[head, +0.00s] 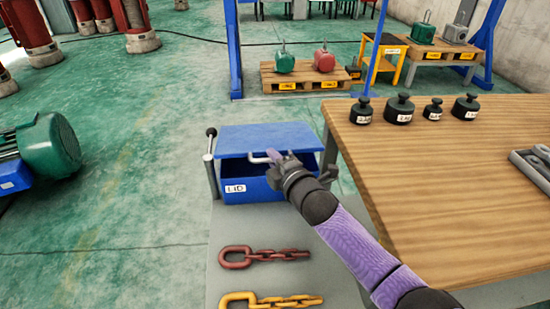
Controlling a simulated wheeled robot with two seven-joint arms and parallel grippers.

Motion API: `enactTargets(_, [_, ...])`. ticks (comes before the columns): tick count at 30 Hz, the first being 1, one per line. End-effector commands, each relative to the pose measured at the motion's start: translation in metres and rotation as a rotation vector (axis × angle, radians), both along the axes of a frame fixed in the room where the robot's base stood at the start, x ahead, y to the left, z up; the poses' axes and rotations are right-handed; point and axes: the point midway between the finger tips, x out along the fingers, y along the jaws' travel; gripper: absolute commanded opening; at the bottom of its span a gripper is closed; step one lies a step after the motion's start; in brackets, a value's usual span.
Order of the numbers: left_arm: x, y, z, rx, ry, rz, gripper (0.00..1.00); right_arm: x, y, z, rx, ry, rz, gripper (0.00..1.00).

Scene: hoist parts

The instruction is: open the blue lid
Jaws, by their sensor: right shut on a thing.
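The blue lid (262,137) tops a blue box (262,190) at the left of the wooden table. A white tag reading LID is on the box front. A dark gap shows between the lid's front edge and the box, so the lid looks a little raised. A pale bar handle (255,159) sticks out at the lid's front. My right gripper (277,157) is at the handle, shut on it; the fingers partly hide it. My left gripper is not in view.
A lever (210,158) stands left of the box. A red chain (262,257) and a yellow chain (270,300) lie on the grey surface in front. Several black weights (398,108) stand on the wooden table (450,180). A green motor (45,147) is at the left.

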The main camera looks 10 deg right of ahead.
Motion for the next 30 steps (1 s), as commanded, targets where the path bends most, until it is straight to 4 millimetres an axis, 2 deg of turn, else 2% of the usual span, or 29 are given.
enactTargets(1, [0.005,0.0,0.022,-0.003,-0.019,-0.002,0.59,0.004,-0.001,0.025,-0.005,0.023,0.0,0.0])
enactTargets(6, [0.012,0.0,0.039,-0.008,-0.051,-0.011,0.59,0.015,0.0,0.043,-0.002,0.092,-0.002,0.0])
enactTargets(12, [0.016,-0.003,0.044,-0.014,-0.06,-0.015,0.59,0.027,0.0,0.061,-0.002,0.091,0.0,0.0])
enactTargets(21, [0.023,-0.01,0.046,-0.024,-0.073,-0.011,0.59,0.038,0.0,0.074,0.0,0.093,0.0,0.0])
enactTargets(30, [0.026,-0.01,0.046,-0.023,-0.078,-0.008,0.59,0.039,0.0,0.075,0.001,0.093,0.0,0.0])
